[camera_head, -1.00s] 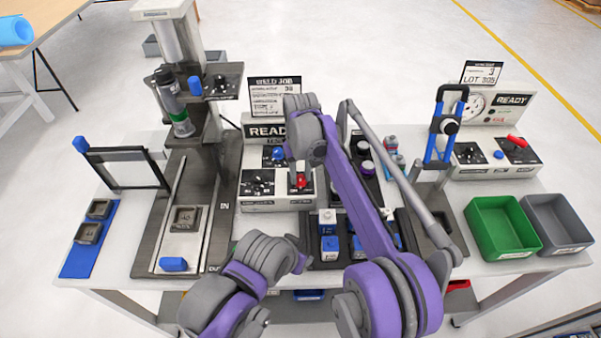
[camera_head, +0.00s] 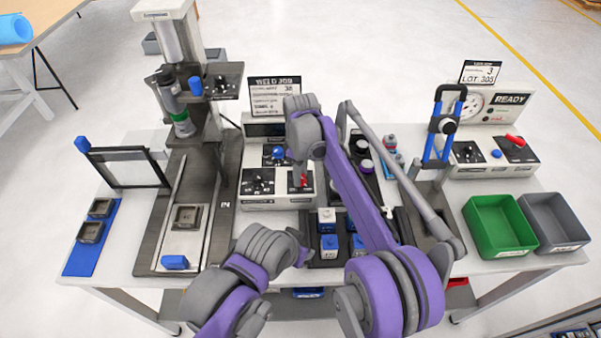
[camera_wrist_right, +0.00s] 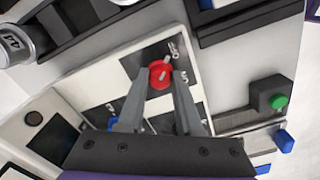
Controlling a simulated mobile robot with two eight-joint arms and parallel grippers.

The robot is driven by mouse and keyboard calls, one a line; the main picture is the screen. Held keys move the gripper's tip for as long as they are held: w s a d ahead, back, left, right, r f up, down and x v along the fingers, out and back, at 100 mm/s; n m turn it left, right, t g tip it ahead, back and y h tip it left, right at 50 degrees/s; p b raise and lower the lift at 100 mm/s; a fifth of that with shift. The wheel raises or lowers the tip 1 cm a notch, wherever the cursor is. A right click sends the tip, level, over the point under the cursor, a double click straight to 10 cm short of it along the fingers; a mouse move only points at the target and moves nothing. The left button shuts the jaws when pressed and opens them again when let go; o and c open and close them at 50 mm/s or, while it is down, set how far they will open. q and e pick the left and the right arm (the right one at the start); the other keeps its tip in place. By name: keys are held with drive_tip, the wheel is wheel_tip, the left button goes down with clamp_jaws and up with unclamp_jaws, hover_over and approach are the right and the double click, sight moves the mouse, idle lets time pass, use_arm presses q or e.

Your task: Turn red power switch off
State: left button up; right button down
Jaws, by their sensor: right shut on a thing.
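The red power switch (camera_head: 304,181) sits on the white weld control box (camera_head: 281,202) in the middle of the bench. In the right wrist view its red knob (camera_wrist_right: 160,74) shows between the fingertips, on a dark plate. My right gripper (camera_head: 299,168) reaches down over the box and is shut on this switch; my arm partly hides it in the head view. The box's display (camera_head: 265,131) is dark. A second red switch (camera_head: 514,140) sits on the right-hand box, whose display reads READY.
A blue button (camera_head: 278,153) and dark knobs surround the switch. A tall press (camera_head: 177,60) stands to the left. Small jars and blue-and-white blocks (camera_head: 328,242) are close to my right arm. Green (camera_head: 497,253) and grey bins stand at the right.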

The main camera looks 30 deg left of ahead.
drive_tip(key=shift+n, duration=0.3)
idle(0.4)
drive_tip(key=c, duration=0.6)
unclamp_jaws()
use_arm(q)
drive_tip(key=shift+w+r+p, duration=0.25)
drive_tip(key=shift+r+p, duration=0.05)
drive_tip(key=shift+r, duration=0.15)
drive_tip(key=shift+w+r+p, duration=0.2)
drive_tip(key=shift+r+p, duration=0.05)
drive_tip(key=shift+r, duration=0.2)
use_arm(e)
wheel_tip(320, 180, up, 11)
drive_tip(key=shift+f, duration=0.1)
